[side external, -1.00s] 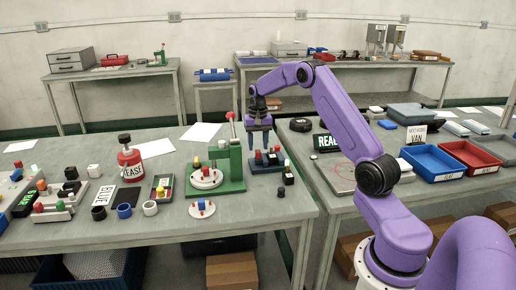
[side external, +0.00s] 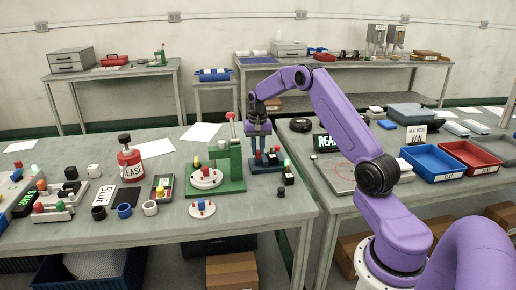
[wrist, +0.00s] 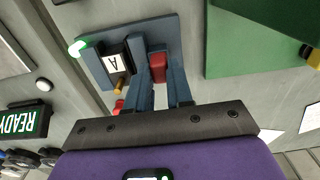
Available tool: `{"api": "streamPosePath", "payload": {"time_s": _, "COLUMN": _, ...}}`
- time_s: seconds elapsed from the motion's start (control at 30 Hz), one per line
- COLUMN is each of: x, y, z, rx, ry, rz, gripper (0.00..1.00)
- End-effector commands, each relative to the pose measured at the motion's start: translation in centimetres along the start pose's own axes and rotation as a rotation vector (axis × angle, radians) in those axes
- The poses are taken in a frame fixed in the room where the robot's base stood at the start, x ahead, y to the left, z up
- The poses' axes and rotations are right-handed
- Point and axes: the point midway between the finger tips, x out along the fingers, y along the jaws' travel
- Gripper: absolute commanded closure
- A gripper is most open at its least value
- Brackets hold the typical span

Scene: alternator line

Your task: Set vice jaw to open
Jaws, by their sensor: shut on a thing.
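The vice is a small dark-blue fixture (side external: 266,167) on the left bench, just right of the green press. A red jaw piece (wrist: 158,68) shows at the fingertips. My gripper (wrist: 160,82) reaches down over the vice, its blue fingers shut on the red jaw piece. The fingers partly hide the contact, and the jaw's setting is hard to read.
The green press (side external: 230,165) with its red-knobbed lever stands close left of the gripper. A small dark block (side external: 288,178) is close right. A READY sign (side external: 325,142) stands on the right bench beyond a narrow gap.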

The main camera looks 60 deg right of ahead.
Motion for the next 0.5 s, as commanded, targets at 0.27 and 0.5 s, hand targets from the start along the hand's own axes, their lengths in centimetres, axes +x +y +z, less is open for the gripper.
{"api": "streamPosePath", "payload": {"time_s": 0.27, "x": -0.10, "y": -1.27, "z": 0.01, "rx": -0.002, "ry": 0.005, "rz": -0.007, "gripper": 1.00}}
{"api": "streamPosePath", "payload": {"time_s": 0.5, "x": -0.12, "y": -1.41, "z": 0.04, "rx": -0.003, "ry": 0.006, "rz": -0.009, "gripper": 0.53}}
